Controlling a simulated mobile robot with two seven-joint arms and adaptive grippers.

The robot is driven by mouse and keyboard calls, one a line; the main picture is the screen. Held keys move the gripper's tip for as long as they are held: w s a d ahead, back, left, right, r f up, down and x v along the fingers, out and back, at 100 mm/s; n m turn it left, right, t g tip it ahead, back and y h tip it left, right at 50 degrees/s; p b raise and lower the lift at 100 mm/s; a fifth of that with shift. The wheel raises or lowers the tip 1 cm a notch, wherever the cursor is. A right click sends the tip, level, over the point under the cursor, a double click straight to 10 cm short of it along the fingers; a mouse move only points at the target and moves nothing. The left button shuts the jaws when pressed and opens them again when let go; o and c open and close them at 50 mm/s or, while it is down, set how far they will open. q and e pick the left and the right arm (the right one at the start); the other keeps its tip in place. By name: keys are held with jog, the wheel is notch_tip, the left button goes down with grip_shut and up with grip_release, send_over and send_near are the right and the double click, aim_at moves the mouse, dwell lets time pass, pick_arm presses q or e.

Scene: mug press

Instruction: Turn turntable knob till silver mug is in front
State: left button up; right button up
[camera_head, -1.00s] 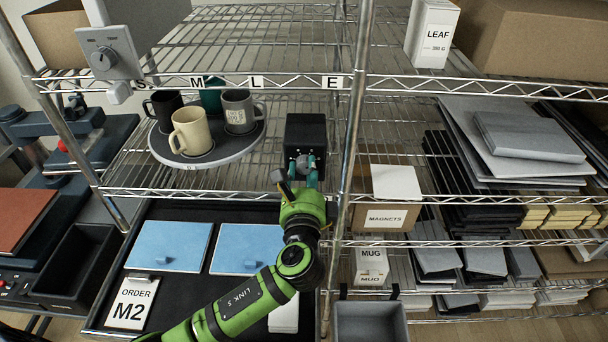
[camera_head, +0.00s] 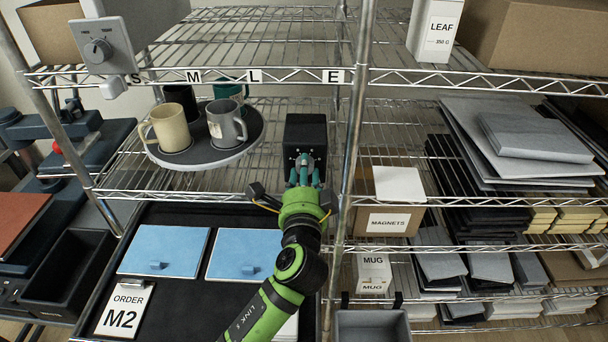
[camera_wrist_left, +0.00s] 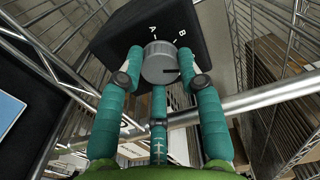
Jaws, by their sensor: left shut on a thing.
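The round turntable (camera_head: 222,155) stands on the middle shelf and carries mugs. The silver-grey mug (camera_head: 224,127) is at its front right, with its handle to the right. The cream mug (camera_head: 170,130) is at the front left. A black mug (camera_head: 181,97) and a teal mug (camera_head: 240,91) are behind, partly hidden. The grey knob (camera_wrist_left: 158,62) is on a black box (camera_head: 305,132) marked A and B. My left gripper (camera_head: 305,170) is shut on the knob, its teal fingers around it; the left wrist view shows its fingertips (camera_wrist_left: 162,80) at the knob's sides. My right gripper is not in view.
A metal post (camera_head: 350,130) stands close to the right of the box. The front shelf rail (camera_head: 190,194) runs below the turntable. Blue panels (camera_head: 165,249) lie in a black tray beneath. A grey dial box (camera_head: 105,48) hangs at the upper left.

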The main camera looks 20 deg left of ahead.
pick_arm(q)
jog(key=shift+d, duration=0.1)
dwell(0.3)
jog(key=o, duration=1.1)
jog(key=shift+w, duration=0.1)
jog(key=shift+o, duration=0.2)
jog(key=v, duration=1.2)
